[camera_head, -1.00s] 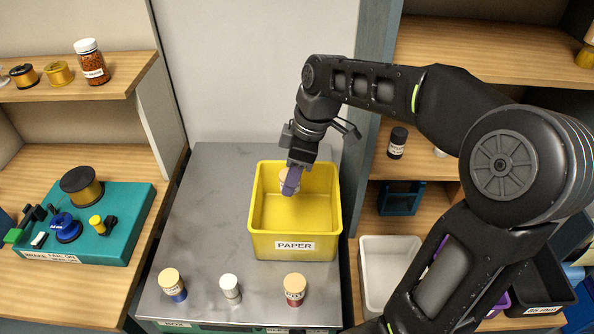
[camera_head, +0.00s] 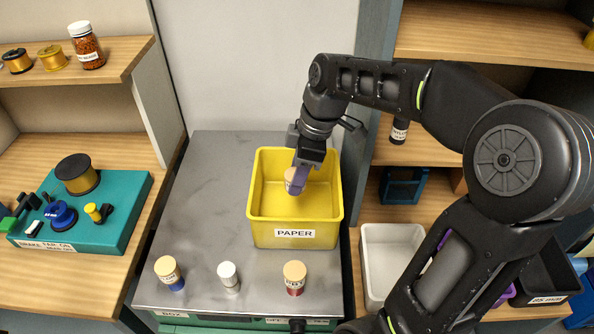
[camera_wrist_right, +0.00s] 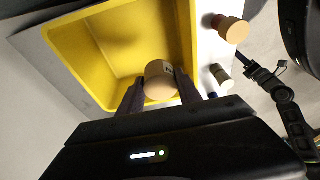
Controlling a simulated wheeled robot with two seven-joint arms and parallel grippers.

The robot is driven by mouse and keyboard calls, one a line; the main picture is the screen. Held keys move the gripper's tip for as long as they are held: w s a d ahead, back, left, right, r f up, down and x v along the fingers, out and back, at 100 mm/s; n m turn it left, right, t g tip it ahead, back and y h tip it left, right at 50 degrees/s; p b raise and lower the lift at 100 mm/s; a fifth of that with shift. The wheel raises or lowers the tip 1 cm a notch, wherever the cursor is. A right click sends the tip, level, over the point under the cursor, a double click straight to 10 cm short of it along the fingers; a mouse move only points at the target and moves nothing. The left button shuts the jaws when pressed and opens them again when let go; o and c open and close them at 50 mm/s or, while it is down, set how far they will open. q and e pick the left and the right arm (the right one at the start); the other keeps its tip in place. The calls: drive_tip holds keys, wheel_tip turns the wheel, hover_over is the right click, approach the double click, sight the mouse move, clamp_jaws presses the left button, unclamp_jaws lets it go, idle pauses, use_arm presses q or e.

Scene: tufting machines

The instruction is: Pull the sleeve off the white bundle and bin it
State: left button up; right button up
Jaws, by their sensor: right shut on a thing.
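My right gripper (camera_head: 299,180) is shut on a tan-topped sleeve (camera_head: 290,178) with a white label. It holds the sleeve inside the opening of the yellow bin (camera_head: 256,228), which is labelled PAPER. The sleeve also shows between the fingers in the right wrist view (camera_wrist_right: 160,82), with yellow walls behind it. I cannot tell if it touches the bin. The white bundle (camera_head: 228,277) stands upright on the grey top, in front of the bin, with no tan cover on it. My left gripper is not in view.
A tan-topped blue bundle (camera_head: 169,273) and a tan-topped red bundle (camera_head: 294,277) stand on either side of the white bundle. A teal tray (camera_head: 120,228) with spools is on the left shelf. A white bin (camera_head: 380,235) stands right of the yellow one.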

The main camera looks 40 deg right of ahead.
drive_tip(key=shift+f, duration=0.5)
drive_tip(key=o, duration=1.1)
drive_tip(key=shift+o, duration=0.2)
drive_tip(key=shift+r, duration=0.1)
drive_tip(key=b+v, duration=0.1)
drive_tip(key=v, duration=0.6)
drive_tip(key=shift+s+d+r, duration=0.1)
drive_tip(key=shift+r, duration=0.25)
